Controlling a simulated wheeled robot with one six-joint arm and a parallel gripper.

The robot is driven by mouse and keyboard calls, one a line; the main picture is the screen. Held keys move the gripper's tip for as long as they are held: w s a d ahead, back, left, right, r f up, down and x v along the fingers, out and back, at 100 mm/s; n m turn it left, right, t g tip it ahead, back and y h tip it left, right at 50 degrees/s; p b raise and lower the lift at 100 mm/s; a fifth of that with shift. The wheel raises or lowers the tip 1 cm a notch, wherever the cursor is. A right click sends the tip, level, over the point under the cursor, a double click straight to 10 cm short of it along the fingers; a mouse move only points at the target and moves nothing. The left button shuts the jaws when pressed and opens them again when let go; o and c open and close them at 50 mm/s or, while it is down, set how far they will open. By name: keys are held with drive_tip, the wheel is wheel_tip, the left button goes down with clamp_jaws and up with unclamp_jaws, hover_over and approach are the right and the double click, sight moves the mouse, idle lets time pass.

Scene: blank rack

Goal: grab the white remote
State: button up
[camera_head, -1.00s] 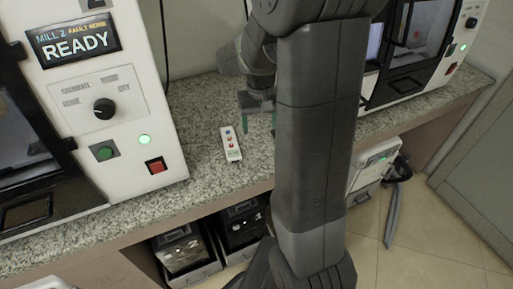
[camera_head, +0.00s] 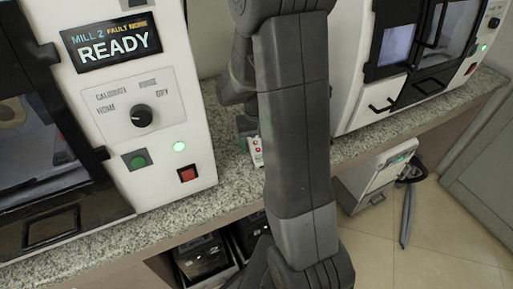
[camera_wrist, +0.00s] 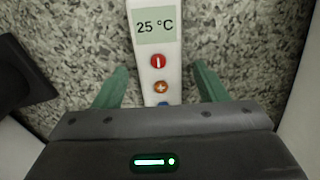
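The white remote (camera_wrist: 146,76) lies on the speckled granite counter. In the wrist view it shows a "25 °C" display, a red button and an orange plus button, and its lower end is hidden behind my gripper body. My gripper (camera_wrist: 160,78) is open, with one green finger on each side of the remote and counter showing between each finger and the remote. In the head view only a small part of the remote (camera_head: 255,153) shows beside my arm, which hides the rest. The height of the fingertips over the counter is hard to tell.
A white mill with a READY screen (camera_head: 118,46) stands close on the left of the counter (camera_head: 228,182). Another white machine (camera_head: 358,100) stands on the right. Dark bins (camera_head: 205,258) sit below the counter. A dark object (camera_wrist: 22,75) lies left in the wrist view.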

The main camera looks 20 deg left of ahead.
drive_tip(key=c, duration=1)
drive_tip(key=shift+r, duration=0.15)
